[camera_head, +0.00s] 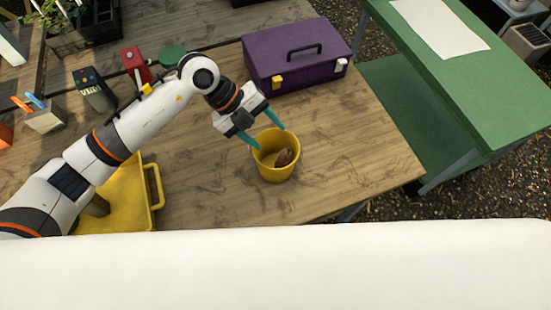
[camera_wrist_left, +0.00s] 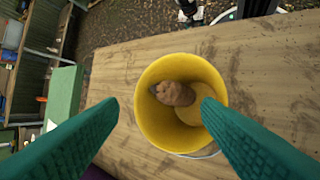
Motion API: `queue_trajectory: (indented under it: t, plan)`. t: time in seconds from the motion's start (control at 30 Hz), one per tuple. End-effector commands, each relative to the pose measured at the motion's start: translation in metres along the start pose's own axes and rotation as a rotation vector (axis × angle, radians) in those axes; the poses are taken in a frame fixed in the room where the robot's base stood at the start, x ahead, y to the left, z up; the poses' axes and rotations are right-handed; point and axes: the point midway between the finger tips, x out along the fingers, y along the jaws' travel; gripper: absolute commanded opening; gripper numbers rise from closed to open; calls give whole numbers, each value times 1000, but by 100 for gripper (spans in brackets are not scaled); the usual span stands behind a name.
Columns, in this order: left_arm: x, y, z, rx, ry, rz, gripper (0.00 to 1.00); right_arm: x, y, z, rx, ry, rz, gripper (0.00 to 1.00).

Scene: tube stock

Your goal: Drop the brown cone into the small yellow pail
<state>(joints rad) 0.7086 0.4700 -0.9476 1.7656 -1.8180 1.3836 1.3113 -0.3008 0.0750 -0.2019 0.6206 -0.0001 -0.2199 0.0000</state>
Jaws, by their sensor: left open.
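The small yellow pail (camera_head: 279,172) stands upright on the wooden table, near its right front part. The brown cone (camera_head: 284,157) lies inside the pail, against its wall. In the left wrist view the cone (camera_wrist_left: 174,93) shows inside the pail (camera_wrist_left: 148,121), with part of the pail's floor visible beside it. My left gripper (camera_head: 264,136) is open at the pail's rim, its green fingers spread and nothing between them but the view of the pail. In the left wrist view the fingers (camera_wrist_left: 160,108) are wide apart. My right gripper is in neither view.
A purple toolbox (camera_head: 280,52) stands behind the pail. A yellow tray (camera_head: 128,200) lies under my left arm. A red object (camera_head: 133,62), a dark remote-like device (camera_head: 92,88) and a pen holder (camera_head: 45,118) stand at the left. The wooden table (camera_head: 365,150) is clear right of the pail.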

Motion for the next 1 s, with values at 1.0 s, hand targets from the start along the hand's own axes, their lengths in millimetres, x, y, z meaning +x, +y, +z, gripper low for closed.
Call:
queue_trajectory:
  t: [1.0]
  plan:
    - [-120, 0, 0, 0, -1, 0, 59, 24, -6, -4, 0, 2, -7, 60]
